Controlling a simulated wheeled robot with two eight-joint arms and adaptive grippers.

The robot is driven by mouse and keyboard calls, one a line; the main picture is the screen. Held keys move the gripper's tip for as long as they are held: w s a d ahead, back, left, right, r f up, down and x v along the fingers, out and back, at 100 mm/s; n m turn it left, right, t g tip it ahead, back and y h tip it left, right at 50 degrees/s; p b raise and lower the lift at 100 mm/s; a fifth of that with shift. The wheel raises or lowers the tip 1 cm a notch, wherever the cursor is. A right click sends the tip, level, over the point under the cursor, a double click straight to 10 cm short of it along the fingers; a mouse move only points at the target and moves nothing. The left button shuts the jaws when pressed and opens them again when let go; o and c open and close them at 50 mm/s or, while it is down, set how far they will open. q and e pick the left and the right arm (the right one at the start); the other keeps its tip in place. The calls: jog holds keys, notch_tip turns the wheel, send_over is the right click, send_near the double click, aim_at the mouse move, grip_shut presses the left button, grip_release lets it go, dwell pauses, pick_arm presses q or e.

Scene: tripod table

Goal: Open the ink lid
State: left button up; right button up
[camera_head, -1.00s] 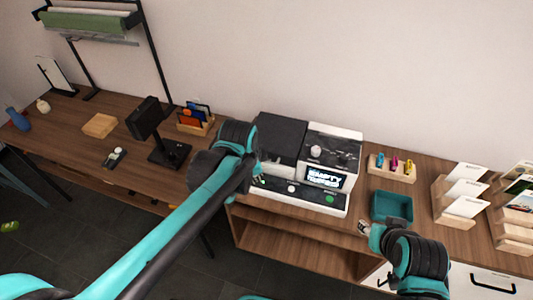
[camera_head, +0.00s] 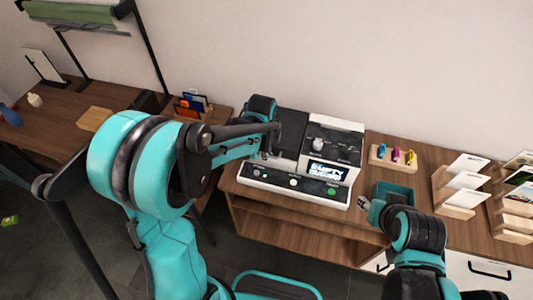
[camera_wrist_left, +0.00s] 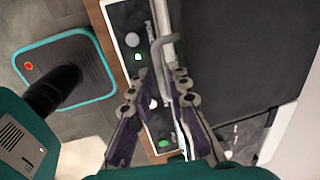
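The printer has a black lid (camera_head: 292,128) on its left part, lying closed, and a raised right part with a round white knob (camera_head: 318,143). Its display (camera_head: 326,170) is lit and seems to begin with "EMPTY". No label shows which part is the ink lid. In the left wrist view, my left gripper (camera_wrist_left: 160,82) is over the front edge of the black lid (camera_wrist_left: 240,55), fingers apart. A grey bent bar (camera_wrist_left: 168,50) shows between them; contact is unclear. In the head view the left fingers are mostly hidden.
A wooden holder (camera_head: 391,160) with blue, pink and yellow cartridges stands right of the printer. Card racks (camera_head: 455,210) stand farther right. The printer's front panel (camera_head: 291,183) has buttons. Wall is behind.

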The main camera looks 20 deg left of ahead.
pick_arm(q)
jog(key=shift+f, duration=0.1)
grip_shut()
